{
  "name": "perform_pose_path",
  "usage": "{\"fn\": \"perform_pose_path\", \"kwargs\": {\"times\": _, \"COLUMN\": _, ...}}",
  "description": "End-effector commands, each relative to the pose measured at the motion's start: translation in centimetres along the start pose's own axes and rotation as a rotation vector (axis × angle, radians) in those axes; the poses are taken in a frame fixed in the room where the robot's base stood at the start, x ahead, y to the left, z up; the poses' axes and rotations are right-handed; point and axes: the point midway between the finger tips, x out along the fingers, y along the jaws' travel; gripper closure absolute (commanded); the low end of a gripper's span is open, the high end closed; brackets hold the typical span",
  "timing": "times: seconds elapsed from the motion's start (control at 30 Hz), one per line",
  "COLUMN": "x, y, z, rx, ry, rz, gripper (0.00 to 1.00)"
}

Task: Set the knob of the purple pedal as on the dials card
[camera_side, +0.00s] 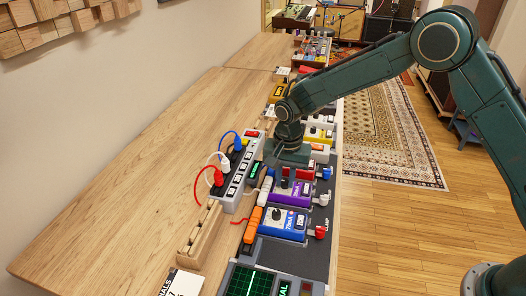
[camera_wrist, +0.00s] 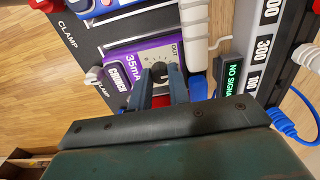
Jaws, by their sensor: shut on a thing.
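The purple pedal (camera_side: 290,194) sits in the row on the dark board in the side view. In the wrist view the purple pedal (camera_wrist: 118,67) shows the labels "35mA" and "CRUNCH", with a scale around its dark knob (camera_wrist: 159,69). My gripper (camera_wrist: 162,82) has one finger on either side of this knob and is shut on it. In the side view my gripper (camera_side: 289,172) is low over the row, and its fingertips are hard to make out. The dials card (camera_side: 182,284) lies at the bottom edge of the side view, cut off, its setting unreadable.
A blue pedal (camera_side: 283,225) stands close in front of the purple one. A power strip (camera_side: 239,176) with red, white and blue plugs stands left of the row. A "NO SIGNAL" display (camera_wrist: 233,83) is near the pedal. The wooden table (camera_side: 150,170) is clear farther left.

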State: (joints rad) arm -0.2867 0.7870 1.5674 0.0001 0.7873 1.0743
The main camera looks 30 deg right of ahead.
Motion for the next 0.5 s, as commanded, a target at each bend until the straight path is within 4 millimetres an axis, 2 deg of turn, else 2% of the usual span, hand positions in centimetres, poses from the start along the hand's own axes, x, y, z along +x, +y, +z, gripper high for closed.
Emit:
{"fn": "perform_pose_path", "kwargs": {"times": 0.23, "x": -0.13, "y": -0.07, "z": -0.06, "rx": -0.001, "ry": 0.002, "rz": -0.003, "gripper": 1.00}}
{"fn": "perform_pose_path", "kwargs": {"times": 0.27, "x": -0.13, "y": -0.07, "z": -0.06, "rx": -0.001, "ry": 0.002, "rz": -0.003, "gripper": 0.78}}
{"fn": "perform_pose_path", "kwargs": {"times": 0.33, "x": -0.11, "y": -0.06, "z": -0.05, "rx": -0.001, "ry": 0.002, "rz": -0.002, "gripper": 0.64}}
{"fn": "perform_pose_path", "kwargs": {"times": 0.37, "x": -0.10, "y": -0.05, "z": -0.05, "rx": -0.001, "ry": 0.001, "rz": -0.002, "gripper": 0.59}}
{"fn": "perform_pose_path", "kwargs": {"times": 0.5, "x": -0.06, "y": -0.08, "z": -0.02, "rx": -0.002, "ry": 0.001, "rz": -0.003, "gripper": 0.59}}
